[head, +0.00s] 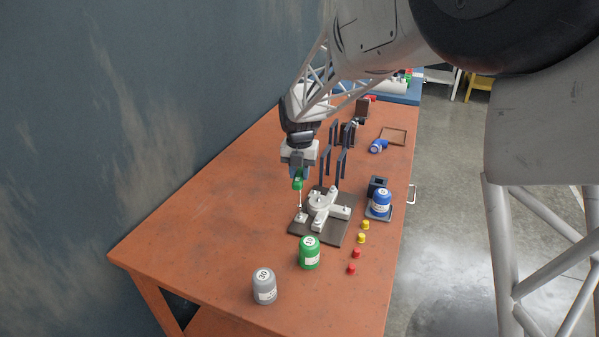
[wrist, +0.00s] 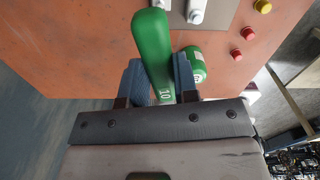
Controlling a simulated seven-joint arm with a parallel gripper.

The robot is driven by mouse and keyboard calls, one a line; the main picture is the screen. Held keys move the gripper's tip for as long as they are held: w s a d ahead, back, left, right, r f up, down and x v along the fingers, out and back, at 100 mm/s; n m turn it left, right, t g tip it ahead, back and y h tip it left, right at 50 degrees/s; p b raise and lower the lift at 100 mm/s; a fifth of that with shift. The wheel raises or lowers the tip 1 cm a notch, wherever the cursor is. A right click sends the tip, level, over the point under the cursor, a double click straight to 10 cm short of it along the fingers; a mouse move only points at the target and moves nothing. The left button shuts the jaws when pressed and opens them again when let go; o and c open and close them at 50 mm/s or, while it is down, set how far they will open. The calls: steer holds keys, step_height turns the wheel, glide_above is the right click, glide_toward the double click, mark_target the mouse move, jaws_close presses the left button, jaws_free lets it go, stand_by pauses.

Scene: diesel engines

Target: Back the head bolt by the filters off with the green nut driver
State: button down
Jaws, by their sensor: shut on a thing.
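My gripper (head: 298,170) is shut on the green nut driver (head: 297,183), which hangs upright with its thin shaft down. Its tip is at or just above a small white block (head: 301,217) at the left of a dark plate (head: 335,236); contact is not clear. The wrist view shows the green handle (wrist: 153,45), marked 10, between my fingers (wrist: 160,80). A white branched casting (head: 325,207) sits on the plate. The head bolt itself cannot be made out. A green canister (head: 309,253) and a grey canister (head: 264,287) stand in front of the plate.
A blue canister (head: 381,204) stands on a small base at the right. Yellow caps (head: 362,238) and red caps (head: 352,268) line the right side. Dark upright posts (head: 342,165) stand behind the plate. A blue tool (head: 378,146) lies farther back. The table's left front is clear.

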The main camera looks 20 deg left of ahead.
steer(key=shift+r, duration=0.1)
steer(key=shift+r, duration=3.4)
